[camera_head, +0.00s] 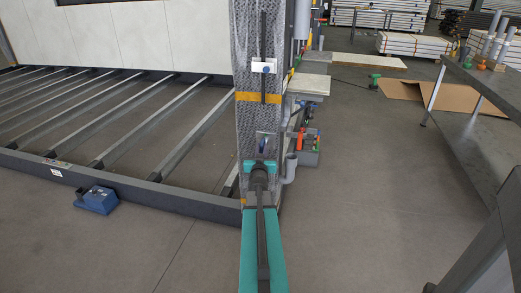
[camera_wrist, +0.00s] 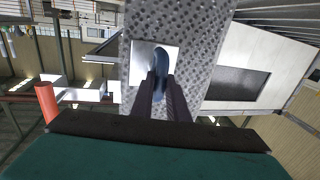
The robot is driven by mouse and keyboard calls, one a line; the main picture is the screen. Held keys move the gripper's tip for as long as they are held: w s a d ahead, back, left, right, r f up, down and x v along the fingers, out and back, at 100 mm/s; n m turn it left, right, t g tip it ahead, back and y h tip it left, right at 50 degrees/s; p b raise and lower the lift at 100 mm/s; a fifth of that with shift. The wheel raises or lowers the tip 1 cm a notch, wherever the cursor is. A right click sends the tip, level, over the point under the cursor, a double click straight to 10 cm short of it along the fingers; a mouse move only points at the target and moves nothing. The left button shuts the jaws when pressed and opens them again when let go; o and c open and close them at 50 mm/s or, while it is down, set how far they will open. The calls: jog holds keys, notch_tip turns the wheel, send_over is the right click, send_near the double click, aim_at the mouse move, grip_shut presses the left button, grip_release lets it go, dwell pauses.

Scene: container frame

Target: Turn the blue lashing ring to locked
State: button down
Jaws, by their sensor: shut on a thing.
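The blue lashing ring (camera_head: 263,144) sits on a light plate (camera_head: 266,135) low on the patterned grey post. In the wrist view the ring (camera_wrist: 161,58) stands out from its plate (camera_wrist: 141,62) as a narrow, upright blue oval. My gripper (camera_wrist: 160,84) is at the ring, with a dark finger on each side of it, shut on its near part. In the head view my gripper (camera_head: 259,167) is directly in front of the post, just below the visible part of the ring. The fingers hide part of the ring. I see no lock marking.
A white plate with a blue knob (camera_head: 264,67) is higher on the post (camera_head: 246,115). A floor frame with metal bars (camera_head: 170,140) lies left, with a blue box (camera_head: 97,199) by it. A dark table (camera_head: 480,95) stands right. Open floor (camera_head: 350,190) lies between.

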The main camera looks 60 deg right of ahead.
jog(key=shift+s+d+r, duration=0.15)
jog(key=shift+d+r, duration=0.3)
jog(key=shift+d, duration=0.1)
jog(key=c, duration=1.7)
grip_release()
jog(key=shift+d+f, duration=0.15)
jog(key=shift+f, duration=0.2)
jog(key=shift+a, duration=0.3)
jog(key=shift+v, duration=1)
jog(key=p+v, duration=0.2)
jog(key=v, duration=0.4)
jog(key=shift+a+r, duration=0.15)
jog(key=shift+a, duration=0.25)
jog(key=shift+s+a+p, duration=0.25)
jog(key=shift+a+p, duration=0.15)
jog(key=shift+p, duration=0.75)
